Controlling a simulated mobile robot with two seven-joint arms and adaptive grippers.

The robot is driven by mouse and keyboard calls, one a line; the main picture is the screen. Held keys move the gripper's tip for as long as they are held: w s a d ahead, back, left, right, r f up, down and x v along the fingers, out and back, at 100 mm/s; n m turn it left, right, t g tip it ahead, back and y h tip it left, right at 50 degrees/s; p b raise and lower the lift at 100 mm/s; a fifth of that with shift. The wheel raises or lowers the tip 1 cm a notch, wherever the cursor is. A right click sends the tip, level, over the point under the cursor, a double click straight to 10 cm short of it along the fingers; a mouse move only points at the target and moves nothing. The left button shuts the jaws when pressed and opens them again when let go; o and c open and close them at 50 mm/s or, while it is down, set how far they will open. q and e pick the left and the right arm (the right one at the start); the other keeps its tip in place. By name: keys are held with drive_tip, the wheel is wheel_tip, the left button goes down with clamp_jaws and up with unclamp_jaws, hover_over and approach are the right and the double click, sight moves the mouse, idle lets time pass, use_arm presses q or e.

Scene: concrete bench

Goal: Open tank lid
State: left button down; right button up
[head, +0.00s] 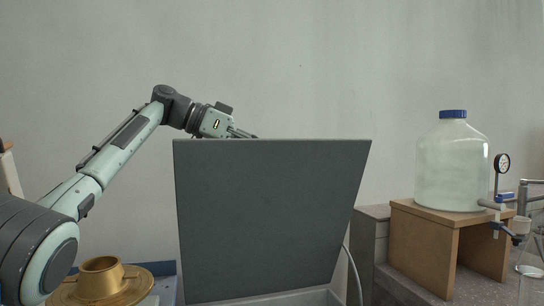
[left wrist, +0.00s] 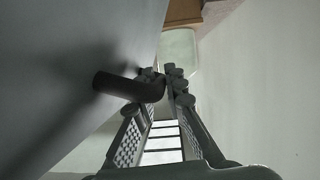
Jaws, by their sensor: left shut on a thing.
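The tank lid (head: 270,220) is a flat dark grey panel. It stands steeply raised in the middle of the head view, and a pale tank rim (head: 325,297) shows at its foot. My left gripper (head: 250,135) is at the lid's top edge, with its fingertips partly hidden behind it. In the left wrist view, the lid's face (left wrist: 70,70) fills the left side, with a dark bent handle (left wrist: 120,87) standing out from it. My left gripper (left wrist: 166,85) is shut on the end of this handle. My right gripper is not in view.
A large clear bottle with a blue cap (head: 452,165) stands on a wooden stand (head: 412,230) at the right. A gauge (head: 502,162) and metal fittings are beside it. A brass-coloured flanged part (head: 100,280) is at the lower left. A plain wall is behind.

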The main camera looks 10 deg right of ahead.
use_arm(q)
drive_tip(key=shift+w+f, duration=0.15)
drive_tip(key=shift+w, duration=0.05)
drive_tip(key=c, duration=1.8)
unclamp_jaws()
drive_tip(key=shift+c, duration=0.2)
drive_tip(key=shift+a+r, duration=0.2)
drive_tip(key=shift+a, duration=0.05)
drive_tip(key=v, duration=1.1)
drive_tip(key=shift+a, duration=0.25)
drive_tip(key=shift+r, duration=0.1)
